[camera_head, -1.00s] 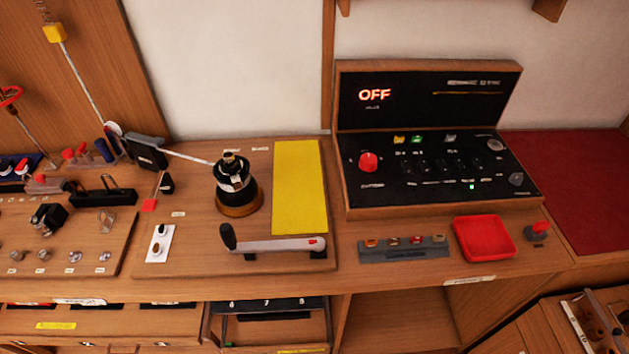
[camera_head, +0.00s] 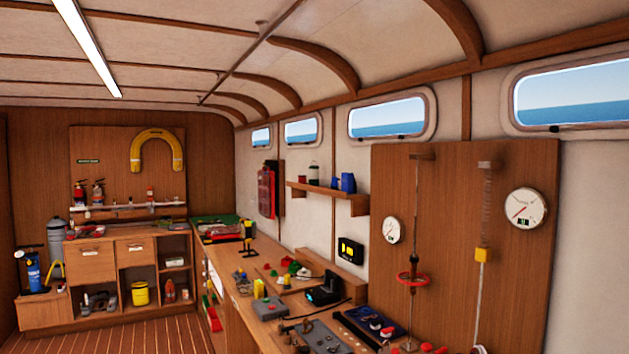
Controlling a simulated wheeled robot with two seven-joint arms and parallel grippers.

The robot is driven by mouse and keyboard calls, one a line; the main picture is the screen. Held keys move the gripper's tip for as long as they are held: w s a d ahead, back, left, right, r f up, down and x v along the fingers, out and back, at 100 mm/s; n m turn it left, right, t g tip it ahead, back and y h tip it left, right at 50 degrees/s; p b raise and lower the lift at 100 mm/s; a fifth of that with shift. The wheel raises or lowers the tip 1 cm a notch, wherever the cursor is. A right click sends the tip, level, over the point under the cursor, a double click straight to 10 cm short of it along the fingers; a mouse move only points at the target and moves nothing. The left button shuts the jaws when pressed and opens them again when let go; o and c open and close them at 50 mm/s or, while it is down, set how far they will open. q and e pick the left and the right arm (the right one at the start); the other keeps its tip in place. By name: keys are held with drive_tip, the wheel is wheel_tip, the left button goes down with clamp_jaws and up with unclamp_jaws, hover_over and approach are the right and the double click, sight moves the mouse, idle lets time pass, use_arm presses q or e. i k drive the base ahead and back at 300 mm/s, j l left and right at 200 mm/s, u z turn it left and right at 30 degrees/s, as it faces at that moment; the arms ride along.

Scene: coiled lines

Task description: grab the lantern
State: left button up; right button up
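What looks like a small lantern (camera_head: 313,174), with a dark top and a pale body, stands upright on the wooden wall shelf (camera_head: 325,191) below the windows. It is far off and small, so its details are hard to tell. A small red item (camera_head: 301,180) is to its left, and blue containers (camera_head: 343,183) are to its right on the same shelf. Neither of my grippers is in view.
A long workbench (camera_head: 270,262) crowded with tools and devices runs along the right wall under the shelf. A cabinet (camera_head: 97,252) stands at the far wall. The plank floor (camera_head: 130,335) at lower left is clear.

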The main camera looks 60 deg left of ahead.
sight(313, 180)
drive_tip(key=u, duration=2)
drive_tip(key=i+j, duration=0.25)
drive_tip(key=j, duration=0.15)
drive_tip(key=i+j, duration=0.25)
drive_tip(key=j, duration=0.15)
drive_tip(key=i+j, duration=0.25)
drive_tip(key=j, duration=0.15)
drive_tip(key=i+j+z, duration=0.1)
drive_tip(key=i+j, duration=0.2)
drive_tip(key=j, duration=0.1)
